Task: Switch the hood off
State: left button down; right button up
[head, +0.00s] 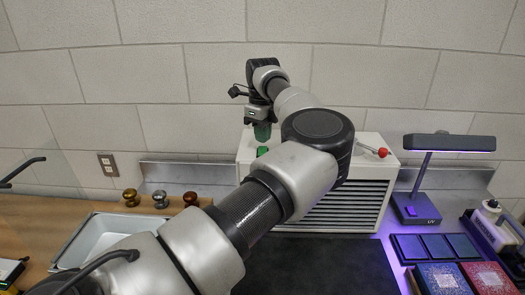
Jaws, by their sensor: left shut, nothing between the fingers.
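The hood (372,178) is a white box with dark louvres on its front, standing against the block wall. A green button (262,151) sits on its top at the left. A lever with a red knob (382,153) sticks out at the upper right of the hood. My left gripper (262,138) is shut and empty, pointing down just above the green button; I cannot tell whether it touches it. My left arm crosses in front of the hood and hides part of its top and front. My right gripper is not in view.
A UV lamp (418,208) glows purple at the right, near dark panels (436,247) and patterned boxes (443,279). A metal tray (75,235) and several knobs (160,199) lie at the left. A dark mat (315,268) in front of the hood is clear.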

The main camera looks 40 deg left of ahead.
aim_at(263, 148)
pick_arm(q)
jog(key=shift+f+b, duration=0.8)
jog(key=shift+f, duration=0.45)
dwell(0.4)
jog(key=shift+r+p, duration=0.6)
jog(key=shift+r, duration=0.3)
jog(key=shift+r+p, duration=1.55)
jog(key=shift+r, duration=1.1)
